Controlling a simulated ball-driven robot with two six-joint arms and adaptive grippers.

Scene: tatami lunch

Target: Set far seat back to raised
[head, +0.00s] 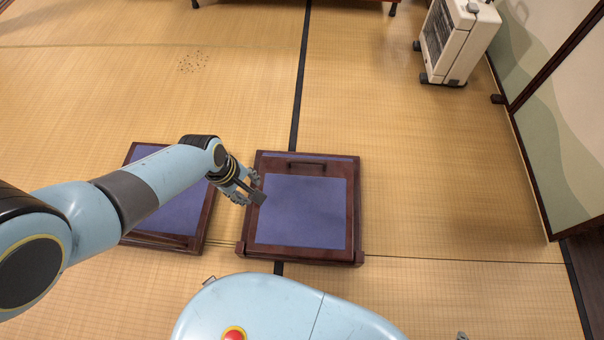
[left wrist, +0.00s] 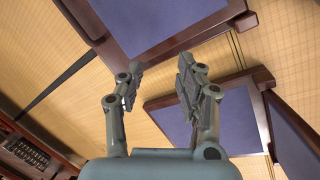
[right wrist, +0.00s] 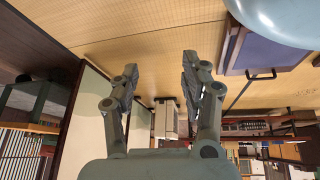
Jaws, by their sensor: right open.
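Two low floor seats with dark wood frames and purple panels lie on the tatami in the head view. The right seat (head: 302,212) looks folded flat and has a dark handle (head: 306,162) along its top edge. The left seat (head: 178,218) also looks flat and is partly hidden by my left arm. I cannot tell which is the far seat. My left gripper (head: 250,190) is over the right seat's left edge, fingers apart and empty. In the left wrist view, its fingers (left wrist: 156,88) are between two purple panels. My right gripper (right wrist: 158,82) is open and empty, away from the seats.
A white heater (head: 458,40) stands at the top right, near sliding panels (head: 560,110). The tatami between the right seat and the panels is clear. Small dark specks (head: 192,62) lie on the mat at the upper left. A low red-edged piece stands at the top.

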